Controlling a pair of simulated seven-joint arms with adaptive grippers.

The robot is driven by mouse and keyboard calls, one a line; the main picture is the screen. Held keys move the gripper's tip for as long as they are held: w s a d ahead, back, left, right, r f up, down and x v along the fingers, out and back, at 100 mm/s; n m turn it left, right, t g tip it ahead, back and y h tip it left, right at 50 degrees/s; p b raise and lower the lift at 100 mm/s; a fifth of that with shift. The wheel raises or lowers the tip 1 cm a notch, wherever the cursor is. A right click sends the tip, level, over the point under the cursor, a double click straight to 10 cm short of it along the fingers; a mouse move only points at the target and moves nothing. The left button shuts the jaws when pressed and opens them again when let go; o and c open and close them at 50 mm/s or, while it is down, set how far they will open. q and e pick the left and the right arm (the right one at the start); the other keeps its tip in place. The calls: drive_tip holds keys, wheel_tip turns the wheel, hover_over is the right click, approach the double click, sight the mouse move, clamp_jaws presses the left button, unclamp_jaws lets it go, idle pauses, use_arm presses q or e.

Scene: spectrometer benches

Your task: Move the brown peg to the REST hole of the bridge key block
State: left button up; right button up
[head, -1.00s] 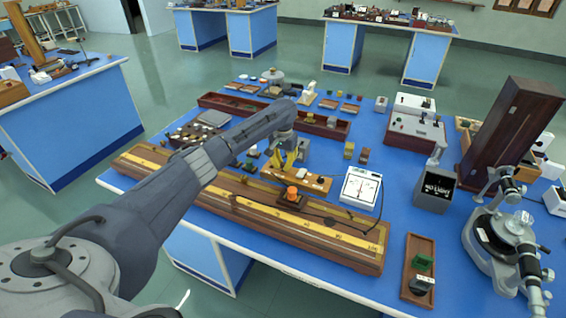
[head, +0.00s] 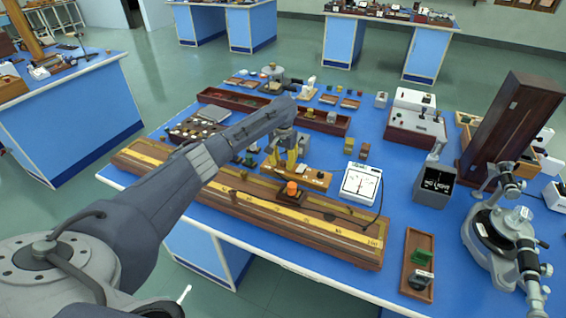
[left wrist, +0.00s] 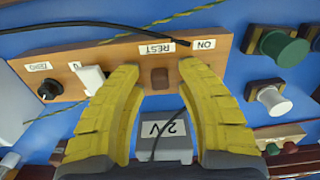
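The bridge key block (head: 312,178) is a wooden strip behind the long metre bridge; it also shows in the left wrist view (left wrist: 122,52), with labels ZERO, REST and ON. The brown peg (left wrist: 160,78) stands at the block's near edge, just by the REST label. My left gripper (head: 283,166) has yellow fingers; in the left wrist view its fingertips (left wrist: 159,66) are spread on either side of the peg, with gaps on both sides. It is open and empty. The peg's base and the REST hole cannot be made out. My right gripper is in no view.
A white lever (left wrist: 88,78) and black knob (left wrist: 50,88) sit on the block. A 2V cell (left wrist: 165,148) is beneath the fingers. The metre bridge (head: 240,205) with an orange-topped slider (head: 291,187) lies in front.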

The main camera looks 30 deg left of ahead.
use_arm(q)
wheel_tip(320, 180, up, 12)
idle(0.9)
